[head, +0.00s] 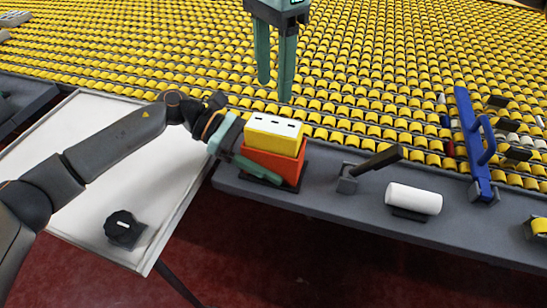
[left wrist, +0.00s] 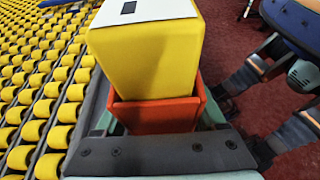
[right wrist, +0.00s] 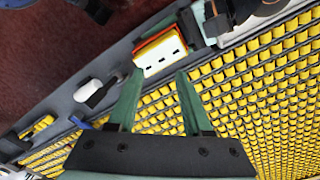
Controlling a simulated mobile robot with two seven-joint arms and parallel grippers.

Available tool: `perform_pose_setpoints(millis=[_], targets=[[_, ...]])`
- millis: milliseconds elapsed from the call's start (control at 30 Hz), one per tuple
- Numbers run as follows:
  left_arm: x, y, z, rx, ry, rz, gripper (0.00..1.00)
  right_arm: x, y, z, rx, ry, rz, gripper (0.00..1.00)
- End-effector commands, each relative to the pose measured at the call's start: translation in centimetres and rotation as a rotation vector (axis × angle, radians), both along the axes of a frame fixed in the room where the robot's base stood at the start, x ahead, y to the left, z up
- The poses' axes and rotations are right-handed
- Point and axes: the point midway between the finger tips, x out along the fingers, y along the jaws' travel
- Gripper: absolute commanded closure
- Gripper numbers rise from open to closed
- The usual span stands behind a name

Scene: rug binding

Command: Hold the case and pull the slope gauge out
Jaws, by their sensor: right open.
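The slope gauge (head: 273,130) is a yellow block with a white top bearing small black slots. It stands upright in the orange-red case (head: 275,165), its upper part showing above the rim. In the left wrist view the gauge (left wrist: 150,55) rises from the case (left wrist: 155,114). My left gripper (head: 256,165) is shut on the case, with a teal finger along each side; the far finger is hidden in the head view. My right gripper (head: 274,91) is open and empty, pointing down above and behind the gauge. The right wrist view shows the gauge (right wrist: 160,52) just beyond its fingertips.
The case stands at the left end of a grey shelf (head: 330,215). To its right are a black-handled tool (head: 372,163), a white roll (head: 413,199) and a blue bracket (head: 474,145). A white tray table (head: 75,160) with a black knob (head: 123,227) is at left. Yellow rollers (head: 380,60) fill the back.

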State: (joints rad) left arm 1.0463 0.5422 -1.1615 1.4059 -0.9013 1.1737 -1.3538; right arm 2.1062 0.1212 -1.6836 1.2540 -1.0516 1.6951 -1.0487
Motion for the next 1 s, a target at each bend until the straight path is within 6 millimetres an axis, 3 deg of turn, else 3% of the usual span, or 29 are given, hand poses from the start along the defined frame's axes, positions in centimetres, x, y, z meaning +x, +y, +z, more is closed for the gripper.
perform_pose_setpoints(millis=[67, 600, 833, 1000], targets=[[0.00, 0.01, -0.01, 0.000, 0.000, 0.000, 0.41, 0.00, 0.00, 0.00, 0.000, 0.000, 0.000, 0.50], [0.02, 0.04, 0.01, 0.000, 0.000, 0.000, 1.00, 0.00, 0.00, 0.00, 0.000, 0.000, 0.000, 0.50], [0.03, 0.04, 0.01, 0.000, 0.000, 0.001, 1.00, -0.04, 0.07, 0.17, -0.001, 0.001, -0.076, 0.25], [0.04, 0.05, 0.02, 0.000, 0.000, 0.001, 1.00, -0.08, 0.21, 0.72, 0.000, 0.000, -0.309, 0.09]])
